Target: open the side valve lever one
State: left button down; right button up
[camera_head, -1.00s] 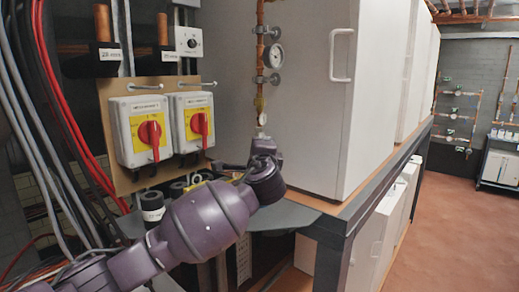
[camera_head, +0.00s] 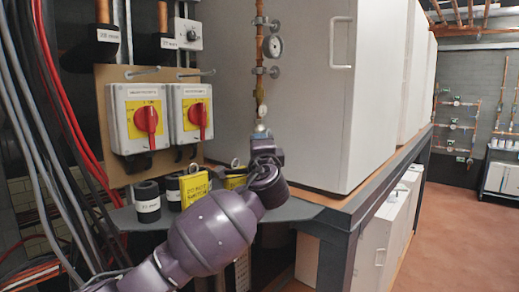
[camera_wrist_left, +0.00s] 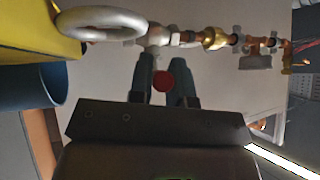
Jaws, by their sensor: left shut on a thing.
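My left gripper reaches the lower end of a vertical copper pipe (camera_head: 260,92), beside the white cabinet; in the head view my wrist hides most of it. In the left wrist view its two fingers (camera_wrist_left: 163,62) are close together around a small red round part (camera_wrist_left: 163,81), which I take to be the side valve lever. A pale metal fitting (camera_wrist_left: 157,36) lies just beyond the fingertips. The lever's full shape and angle cannot be made out. My right gripper is not in view.
Two grey switch boxes (camera_head: 139,103) with red knobs hang on a board at left. Yellow tagged blocks (camera_head: 195,188) and black cylinders (camera_head: 147,205) stand on the shelf near my forearm. A grey ring (camera_wrist_left: 100,23) is close to my left gripper. Cables run down the far left.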

pick_arm(q)
jog(key=shift+r, duration=0.1)
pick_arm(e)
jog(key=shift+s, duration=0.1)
pick_arm(q)
jog(key=c, duration=1.2)
grip_release()
jog(key=shift+o, duration=0.6)
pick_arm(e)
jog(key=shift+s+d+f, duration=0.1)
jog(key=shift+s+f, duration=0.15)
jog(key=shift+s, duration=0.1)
pick_arm(q)
jog(key=v, duration=1.1)
jog(key=shift+b, duration=0.45)
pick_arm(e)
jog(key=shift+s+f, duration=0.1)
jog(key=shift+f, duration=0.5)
